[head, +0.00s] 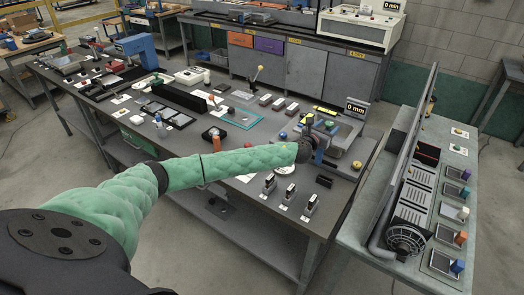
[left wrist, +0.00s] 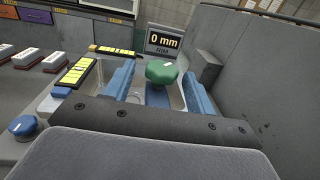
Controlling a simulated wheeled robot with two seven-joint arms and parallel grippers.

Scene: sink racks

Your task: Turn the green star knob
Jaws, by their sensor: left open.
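The green star knob (left wrist: 160,70) sits ahead of my left gripper (left wrist: 159,82) in the left wrist view, between its two blue fingers as seen from there. The fingers are open, with a gap visible on each side of the knob. I cannot tell whether the fingertips reach around it in depth. In the head view the knob (head: 328,125) is a small green spot just beyond my left gripper (head: 318,133), partly hidden by it. A display reading "0 mm" (left wrist: 163,41) stands behind the knob. My right gripper is not in view.
A blue round knob (left wrist: 22,126) and a yellow-topped block (left wrist: 76,72) lie left of the gripper. A grey upright post (left wrist: 207,68) stands close on the right. Several small black-and-white devices (head: 269,184) stand at the bench's front edge.

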